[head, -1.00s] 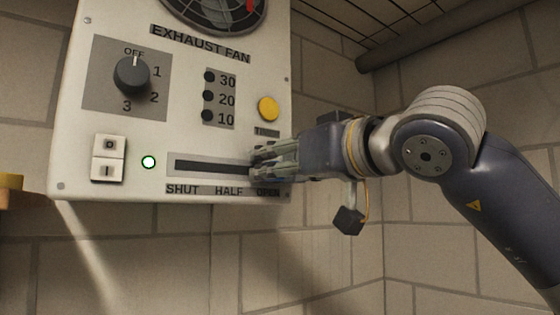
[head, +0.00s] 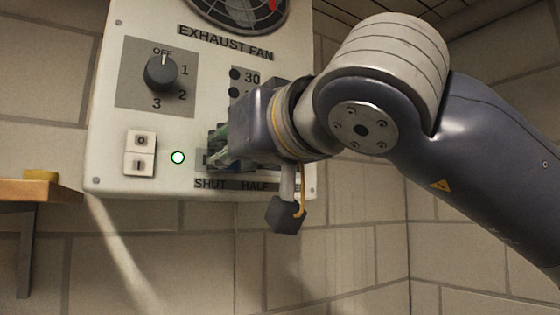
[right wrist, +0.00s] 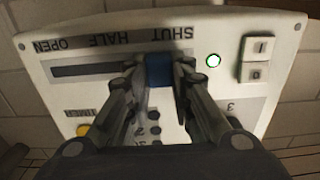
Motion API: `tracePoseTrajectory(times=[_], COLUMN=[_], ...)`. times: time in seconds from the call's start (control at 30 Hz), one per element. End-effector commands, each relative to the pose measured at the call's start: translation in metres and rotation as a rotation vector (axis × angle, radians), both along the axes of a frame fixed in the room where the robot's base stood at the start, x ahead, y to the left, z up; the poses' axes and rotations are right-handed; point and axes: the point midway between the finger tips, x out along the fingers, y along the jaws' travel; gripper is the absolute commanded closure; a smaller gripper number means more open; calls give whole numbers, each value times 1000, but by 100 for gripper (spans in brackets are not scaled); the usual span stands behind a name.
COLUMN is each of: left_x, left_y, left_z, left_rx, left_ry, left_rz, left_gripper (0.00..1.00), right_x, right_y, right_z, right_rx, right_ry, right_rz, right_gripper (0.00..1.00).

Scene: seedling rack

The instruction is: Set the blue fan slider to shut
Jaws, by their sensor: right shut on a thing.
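The blue slider knob (right wrist: 159,70) shows in the right wrist view, on the dark slot (right wrist: 90,68) below the word SHUT, at the slot's SHUT end. My right gripper (right wrist: 158,84) is shut on the knob, one finger on each side of it. In the head view my right gripper (head: 218,146) is at the left part of the slider strip, just right of the green light, and it hides the knob. The exhaust fan panel (head: 112,120) carries the labels SHUT and HALF below the slot; the OPEN label is hidden by my arm. My left gripper is not in view.
The panel also has a round dial (head: 160,73) set at OFF, a white rocker switch (head: 140,153) and a lit green lamp (head: 178,157). A wooden shelf (head: 40,190) with a yellow thing stands at the left. The wall below the panel is clear.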

Motion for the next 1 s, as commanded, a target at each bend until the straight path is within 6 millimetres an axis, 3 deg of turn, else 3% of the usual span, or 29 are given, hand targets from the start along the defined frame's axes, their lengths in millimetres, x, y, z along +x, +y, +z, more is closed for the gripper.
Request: tracePoseTrajectory(times=[0.13,0.47,0.5,0.57,1.0], left_x=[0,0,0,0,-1], left_y=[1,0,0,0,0], left_z=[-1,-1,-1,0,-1], left_rx=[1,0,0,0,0], left_ry=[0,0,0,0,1], left_rz=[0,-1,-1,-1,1], left_gripper=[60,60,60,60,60], right_x=[-11,-13,-13,-13,-18], right_y=[15,16,16,16,11], right_z=[1,1,1,1,2], right_rx=[-1,2,2,2,2], right_ry=[-4,-4,-4,-4,-4], right_rz=[0,1,1,1,-1], right_gripper=[100,100,70,58,58])
